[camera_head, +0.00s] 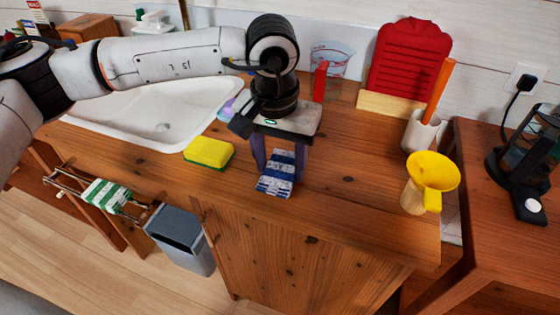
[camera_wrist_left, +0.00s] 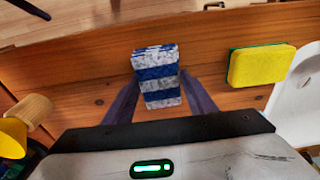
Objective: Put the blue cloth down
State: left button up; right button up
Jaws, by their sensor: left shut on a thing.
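The blue cloth (camera_head: 275,181) is a folded blue and white striped bundle at the wooden counter, to the right of the yellow sponge. My left gripper (camera_head: 277,167) comes down over it from above, with a finger on each side, and is shut on it. In the left wrist view the cloth (camera_wrist_left: 157,79) sits between the two finger tips (camera_wrist_left: 157,88). I cannot tell whether its underside touches the counter. My right gripper is not in view.
A yellow and green sponge (camera_head: 208,153) lies left of the cloth, near the white sink (camera_head: 150,112). Green striped cloth (camera_head: 107,196) hangs on a rail. Counter between cloth and funnel is clear.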

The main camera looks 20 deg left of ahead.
aim_at(278, 174)
pick_arm(q)
jog(key=shift+f, duration=0.15)
jog(key=o, duration=1)
jog(key=shift+c, duration=0.2)
notch_tip(278, 174, up, 12)
jog(key=s, duration=0.1)
jog(key=shift+s+r, duration=0.2)
jog(key=shift+s, duration=0.05)
jog(key=shift+f, duration=0.1)
